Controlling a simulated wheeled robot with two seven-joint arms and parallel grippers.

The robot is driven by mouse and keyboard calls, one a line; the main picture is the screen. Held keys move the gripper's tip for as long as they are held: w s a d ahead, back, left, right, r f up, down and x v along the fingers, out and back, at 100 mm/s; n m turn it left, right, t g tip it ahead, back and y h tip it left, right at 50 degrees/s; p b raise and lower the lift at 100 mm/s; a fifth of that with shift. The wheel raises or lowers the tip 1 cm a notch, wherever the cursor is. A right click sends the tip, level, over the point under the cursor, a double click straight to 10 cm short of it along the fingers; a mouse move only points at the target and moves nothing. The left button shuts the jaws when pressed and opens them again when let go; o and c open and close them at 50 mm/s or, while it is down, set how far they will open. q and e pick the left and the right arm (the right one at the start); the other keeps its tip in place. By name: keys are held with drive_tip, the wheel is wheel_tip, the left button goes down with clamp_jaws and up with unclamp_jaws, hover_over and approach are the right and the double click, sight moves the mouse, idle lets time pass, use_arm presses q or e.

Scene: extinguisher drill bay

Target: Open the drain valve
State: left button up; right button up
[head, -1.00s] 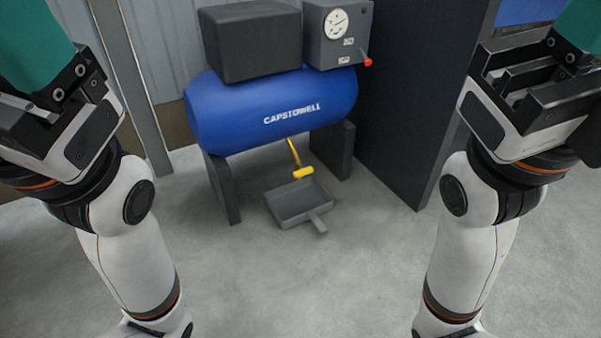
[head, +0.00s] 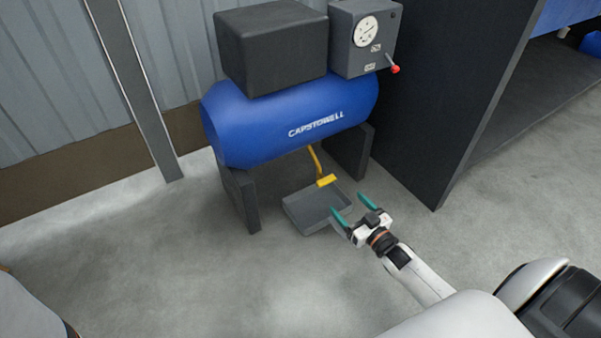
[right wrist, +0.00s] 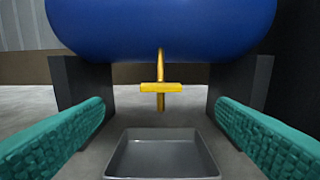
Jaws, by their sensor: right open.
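The drain valve (head: 325,181) is yellow, a thin pipe with a crosswise handle, hanging under the blue tank (head: 265,130) marked CAPSTOWELL. In the right wrist view the valve handle (right wrist: 160,87) lies level and centred ahead, between my fingers and apart from them. A grey drip tray (head: 300,213) sits on the floor below it; it also shows in the right wrist view (right wrist: 118,158). My right gripper (head: 354,208), with teal fingers, is open and empty just in front of the tray and valve. My left gripper is not in view.
Dark support legs (head: 241,200) stand at both sides under the tank. A grey box with a gauge and red-tipped lever (head: 393,69) sits on top. A dark cabinet panel (head: 430,120) stands to the right. The floor in front is clear.

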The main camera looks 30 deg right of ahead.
sight(328, 183)
drive_tip(key=w+b, duration=0.2)
drive_tip(key=w, duration=0.1)
drive_tip(key=w+b, duration=0.2)
drive_tip(key=w, duration=0.2)
drive_tip(key=w+b, duration=0.2)
drive_tip(key=w, duration=0.1)
drive_tip(key=shift+w+a+f, duration=0.2)
drive_tip(key=shift+w+a, duration=0.15)
drive_tip(key=shift+w+r+b, duration=0.15)
drive_tip(key=shift+w+b, duration=0.2)
drive_tip(key=shift+w, duration=0.1)
drive_tip(key=shift+a, duration=0.1)
drive_tip(key=c, duration=1)
